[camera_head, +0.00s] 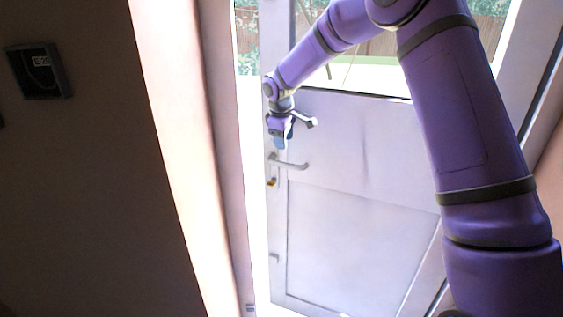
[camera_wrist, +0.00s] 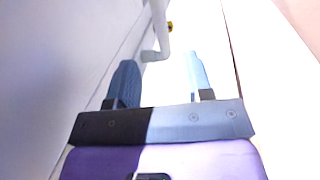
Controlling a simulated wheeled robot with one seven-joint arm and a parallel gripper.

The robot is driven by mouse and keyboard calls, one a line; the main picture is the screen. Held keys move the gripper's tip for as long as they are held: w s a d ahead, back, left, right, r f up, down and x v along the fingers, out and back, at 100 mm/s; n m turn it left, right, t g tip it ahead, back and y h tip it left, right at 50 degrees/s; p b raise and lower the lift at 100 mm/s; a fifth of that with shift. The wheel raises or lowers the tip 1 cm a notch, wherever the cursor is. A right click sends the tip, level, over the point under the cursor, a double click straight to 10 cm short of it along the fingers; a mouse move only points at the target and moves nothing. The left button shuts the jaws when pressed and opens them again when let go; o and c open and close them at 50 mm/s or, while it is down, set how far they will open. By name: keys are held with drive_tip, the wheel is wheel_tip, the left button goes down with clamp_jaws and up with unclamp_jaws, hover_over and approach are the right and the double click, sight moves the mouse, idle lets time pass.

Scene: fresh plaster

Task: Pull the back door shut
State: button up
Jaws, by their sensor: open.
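The back door (camera_head: 350,185) is white with a glass upper part, and it stands open, with a bright gap between its left edge and the frame. Its lever handle (camera_head: 289,163) is on the left side of the door, with a brass-coloured lock (camera_head: 271,182) below it. In the wrist view the handle (camera_wrist: 163,35) shows ahead of the fingers, near the middle. My gripper (camera_head: 281,140) is just above the handle in the head view. In the wrist view its two fingers (camera_wrist: 160,85) are apart with nothing gripped between them. I cannot tell whether a finger touches the handle.
The door frame (camera_head: 190,140) runs down the left of the opening. A dark wall with a small dark box (camera_head: 38,70) is further left. A fence (camera_head: 380,38) and greenery show outside through the glass. My arm covers the right part of the door.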

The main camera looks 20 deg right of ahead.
sight(286, 161)
drive_tip(key=f, duration=0.3)
drive_tip(key=w+f, duration=0.1)
drive_tip(key=f, duration=0.2)
drive_tip(key=d+f, duration=0.1)
drive_tip(key=f, duration=0.2)
drive_tip(key=shift+w+d+f, duration=0.1)
drive_tip(key=shift+w+f, duration=0.1)
drive_tip(key=shift+f, duration=0.1)
clamp_jaws()
